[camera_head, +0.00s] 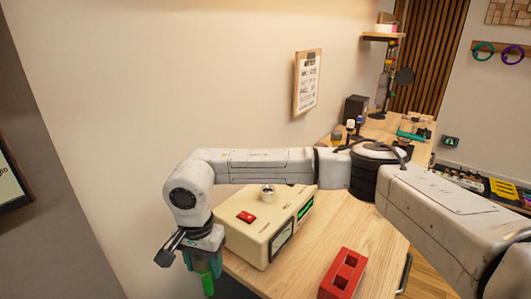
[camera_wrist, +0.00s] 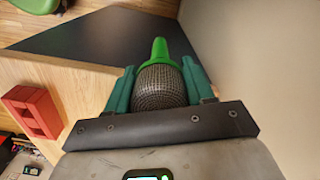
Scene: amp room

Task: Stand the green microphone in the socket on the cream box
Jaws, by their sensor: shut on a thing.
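The green microphone (camera_wrist: 160,88) is between the teal fingers of my gripper (camera_wrist: 159,78) in the wrist view. Its dark mesh head is nearest the palm, and its green handle points away from it. In the head view my gripper (camera_head: 206,262) hangs left of the cream box, and the microphone's green handle (camera_head: 208,285) points down below it. The cream box (camera_head: 262,238) stands on the wooden table. A round silvery socket (camera_head: 267,191) is on its top, apart from the microphone.
A red switch (camera_head: 246,217) is on the box top. A red block with square openings (camera_head: 343,275) lies right of the box, and it also shows in the wrist view (camera_wrist: 33,112). A black speaker (camera_head: 355,108) stands farther back. The wall bounds the left side.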

